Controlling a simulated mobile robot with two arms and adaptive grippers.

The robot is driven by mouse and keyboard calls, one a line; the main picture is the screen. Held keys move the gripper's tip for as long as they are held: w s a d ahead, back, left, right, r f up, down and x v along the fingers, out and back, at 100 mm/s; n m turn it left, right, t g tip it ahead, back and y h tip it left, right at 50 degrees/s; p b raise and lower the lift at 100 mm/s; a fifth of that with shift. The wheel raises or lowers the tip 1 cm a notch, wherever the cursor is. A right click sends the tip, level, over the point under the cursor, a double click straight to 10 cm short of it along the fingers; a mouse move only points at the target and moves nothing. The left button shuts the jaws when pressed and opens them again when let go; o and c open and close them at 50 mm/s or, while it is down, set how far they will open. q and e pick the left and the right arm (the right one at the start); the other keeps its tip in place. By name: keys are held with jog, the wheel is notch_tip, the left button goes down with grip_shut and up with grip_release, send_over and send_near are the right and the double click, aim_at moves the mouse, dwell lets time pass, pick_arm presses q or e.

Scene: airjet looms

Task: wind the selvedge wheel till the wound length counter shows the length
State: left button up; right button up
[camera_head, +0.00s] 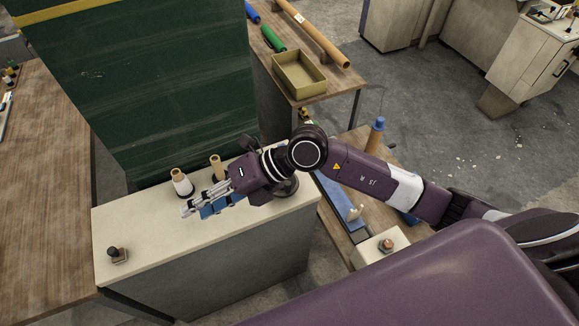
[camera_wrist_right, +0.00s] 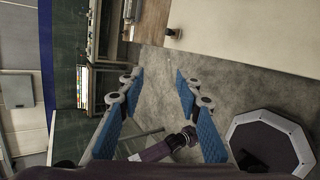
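My right gripper (camera_head: 188,209) reaches left over the pale top of a cabinet (camera_head: 150,235) in the head view. In the right wrist view its blue-padded fingers (camera_wrist_right: 158,80) stand apart with nothing between them. A dark round part (camera_head: 287,187) shows beside my right wrist on the cabinet top, partly hidden by the arm. I cannot tell whether it is the selvedge wheel. No readable wound length counter shows in either view. My left gripper does not show in the head view.
A small black knob (camera_head: 115,252) sits at the cabinet's front left. A tall green panel (camera_head: 150,80) rises behind. The cabinet top's left part is mostly clear.

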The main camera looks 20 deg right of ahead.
jog(key=w+d+f+h, duration=0.3)
jog(key=d+f+h, duration=0.3)
jog(key=d, duration=0.4)
jog(key=t+h, duration=0.1)
jog(key=h, duration=0.4)
send_near(288, 183)
jog(key=b+x, duration=0.5)
jog(key=x, duration=0.5)
jog(key=shift+b, duration=0.35)
jog(key=shift+r, duration=0.1)
grip_shut()
